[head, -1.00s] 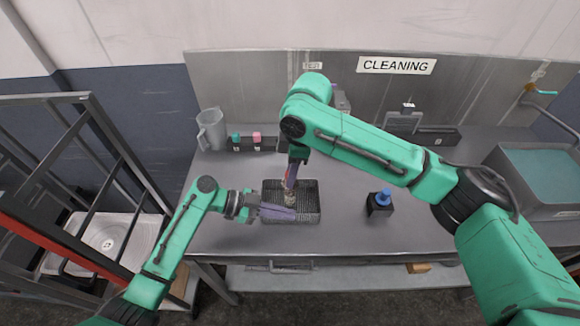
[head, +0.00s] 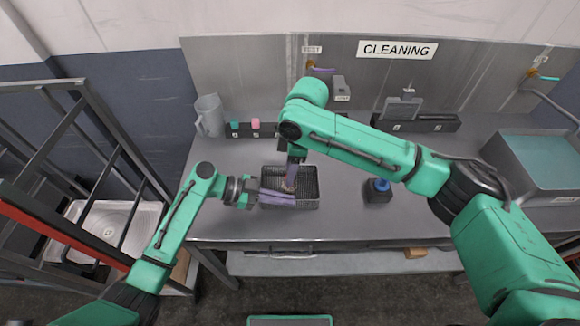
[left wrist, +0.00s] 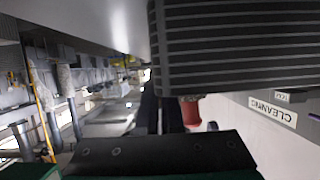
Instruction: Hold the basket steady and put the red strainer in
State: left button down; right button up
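The dark mesh basket (head: 311,203) sits on the grey counter in the head view. My left gripper (head: 280,198), with purple fingers, is at the basket's near left side; its grip on the rim is unclear. My right gripper (head: 291,172) points down over the basket from behind, its fingers overlapping. A small brownish-red piece (head: 289,186) shows in the basket below its fingers. It may be the red strainer, mostly hidden. In the left wrist view a red cup-like thing (left wrist: 190,112) shows beside a large ribbed grey surface (left wrist: 235,50), possibly the basket wall.
A blue-topped dark block (head: 379,190) stands right of the basket. A grey jug (head: 209,116) and a dark rack with coloured blocks (head: 255,129) stand behind left. A sink (head: 545,160) is at the right. A dark metal rack (head: 70,150) stands left of the counter.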

jog(key=shift+r, duration=0.1)
notch_tip(320, 180, up, 12)
jog(key=d, duration=0.1)
jog(key=shift+d, duration=0.4)
pick_arm(q)
jog(key=c, duration=1)
grip_release()
jog(key=v, duration=1.2)
jog(key=shift+s+f, duration=0.1)
pick_arm(e)
jog(key=shift+f, duration=0.25)
